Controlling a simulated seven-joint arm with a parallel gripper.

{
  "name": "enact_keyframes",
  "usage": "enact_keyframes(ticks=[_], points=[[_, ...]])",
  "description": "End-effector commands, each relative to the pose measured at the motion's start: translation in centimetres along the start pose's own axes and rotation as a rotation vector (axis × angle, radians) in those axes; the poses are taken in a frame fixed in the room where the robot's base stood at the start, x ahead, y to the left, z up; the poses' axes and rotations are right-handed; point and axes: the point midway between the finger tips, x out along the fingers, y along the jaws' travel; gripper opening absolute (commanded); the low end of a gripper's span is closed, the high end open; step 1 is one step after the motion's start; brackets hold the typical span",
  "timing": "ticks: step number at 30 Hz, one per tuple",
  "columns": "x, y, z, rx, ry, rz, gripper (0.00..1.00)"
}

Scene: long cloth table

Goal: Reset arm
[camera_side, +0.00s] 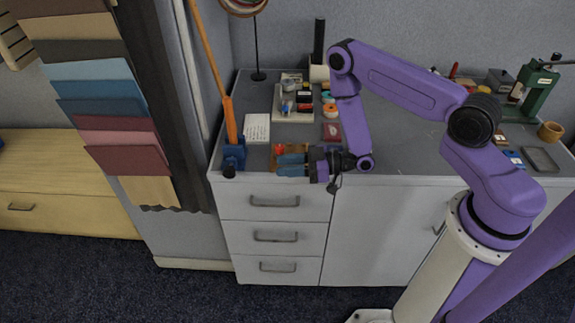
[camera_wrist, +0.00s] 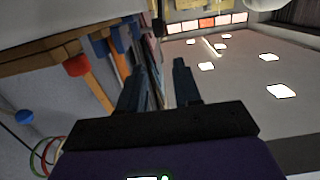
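My gripper (camera_side: 280,164) is at the front edge of the grey counter, above the drawers, with its blue fingers pointing left in the side view. In the wrist view my gripper (camera_wrist: 158,72) shows two dark blue fingers spread apart with nothing between them. It is open and empty. My purple arm reaches in from the right, bent down at the elbow. Whether the fingers touch anything on the counter cannot be told.
A blue holder (camera_side: 233,153) with an orange-handled tool stands left of my fingers. A small wooden board (camera_side: 299,149) and a red round thing (camera_side: 280,148) lie just behind them. A tray (camera_side: 294,117) of small items sits farther back. Hanging fabric samples (camera_side: 110,115) are at left.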

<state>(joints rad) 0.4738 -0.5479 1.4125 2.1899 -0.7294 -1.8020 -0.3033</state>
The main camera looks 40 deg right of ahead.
Motion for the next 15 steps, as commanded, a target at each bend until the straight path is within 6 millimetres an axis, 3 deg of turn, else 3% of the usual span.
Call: enact_keyframes(ticks=[8,15], points=[[0.9,-0.4,-0.4,-0.031,-0.047,-0.031,0.33],[3.4,-2.3,-2.2,-0.153,-0.279,-0.127,0.33]])
